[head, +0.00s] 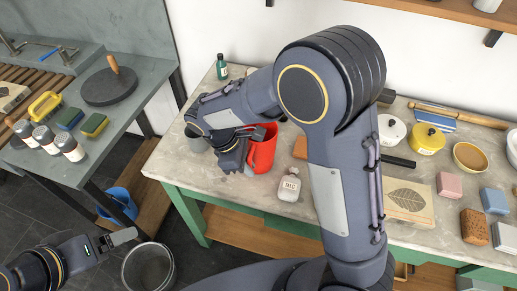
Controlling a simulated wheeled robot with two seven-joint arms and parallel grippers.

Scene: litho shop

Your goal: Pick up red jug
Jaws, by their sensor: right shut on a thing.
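The red jug (264,152) stands on the stone-topped table with the green frame, left of its middle. My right arm reaches over the table and hides part of the jug's upper side. My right gripper (236,160) is at the jug's left side, shut on it; the fingertips are partly hidden by the wrist. I cannot tell whether the jug is clear of the tabletop. My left gripper (122,237) is low at the left, away from the table, above the floor; its jaws look closed together but are small in the view.
A green bottle (222,67) is at the back left. Several pots, blocks and a leaf print (406,200) fill the right side. A metal bin (148,268) stands below.

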